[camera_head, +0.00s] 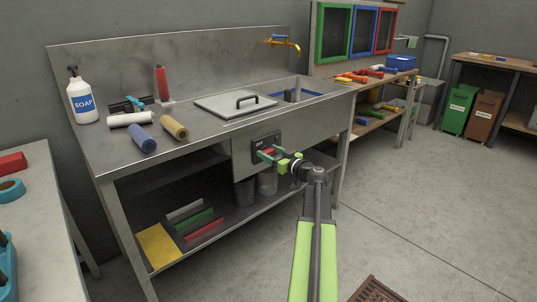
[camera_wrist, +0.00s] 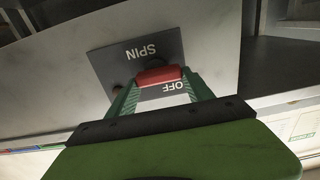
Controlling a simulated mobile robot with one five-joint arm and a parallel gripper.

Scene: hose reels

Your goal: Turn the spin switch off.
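The spin switch is a dark plate (camera_wrist: 112,62) on the front panel of the steel sink bench, and it also shows in the head view (camera_head: 256,156). In the wrist view its lettering SPIN and OFF appears upside down. A red lever (camera_wrist: 160,75) stands out from the plate beside the word OFF. My gripper (camera_wrist: 161,84) has its green fingers apart, one on each side of the red lever. The fingertips are close to the lever's ends; whether they touch it is unclear. In the head view my gripper (camera_head: 272,154) partly hides the switch.
The steel bench (camera_head: 190,150) holds a soap bottle (camera_head: 82,100), several rolls and a lidded basin (camera_head: 235,104). Its lower shelf carries coloured blocks and a yellow sheet (camera_head: 157,245). A floor grate (camera_head: 375,291) lies at the front. Floor to the right is clear.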

